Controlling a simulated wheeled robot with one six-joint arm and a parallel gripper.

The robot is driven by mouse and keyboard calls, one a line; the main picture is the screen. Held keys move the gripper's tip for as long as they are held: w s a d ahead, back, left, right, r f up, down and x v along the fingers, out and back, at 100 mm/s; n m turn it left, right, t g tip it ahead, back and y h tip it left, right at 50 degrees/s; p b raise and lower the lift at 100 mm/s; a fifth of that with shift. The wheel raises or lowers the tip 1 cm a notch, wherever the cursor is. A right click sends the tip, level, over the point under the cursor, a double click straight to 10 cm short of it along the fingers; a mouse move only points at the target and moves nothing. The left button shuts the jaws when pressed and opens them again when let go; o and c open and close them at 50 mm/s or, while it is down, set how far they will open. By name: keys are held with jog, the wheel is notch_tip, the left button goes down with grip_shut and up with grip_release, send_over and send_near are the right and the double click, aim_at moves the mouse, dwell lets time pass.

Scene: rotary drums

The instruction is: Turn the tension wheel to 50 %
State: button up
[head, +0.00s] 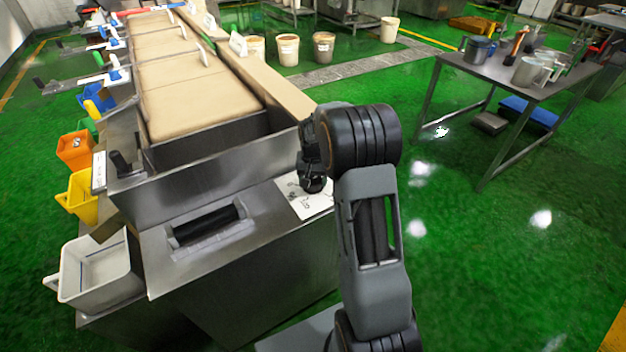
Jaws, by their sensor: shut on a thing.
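My gripper (312,168) points down at the right front corner of the conveyor machine, partly hidden behind my own wrist. It is shut on the tension wheel, a small dark round part (314,184) that is hard to tell apart from the jaws. Under it lies a white plate (316,206) with dark markings, probably its scale. The arm covers part of the plate. The wheel's pointer and setting cannot be read.
The steel machine top (262,206) has a black roller (206,224) in a slot left of my gripper. A white bin (100,270) hangs at the left. A steel table (505,68) with cups stands at the back right. Green floor between is clear.

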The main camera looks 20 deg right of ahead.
aim_at(313, 178)
jog(key=shift+m, duration=1.1)
jog(key=o, duration=0.9)
notch_tip(313, 178, up, 14)
jog(key=shift+f, duration=0.1)
dwell(0.4)
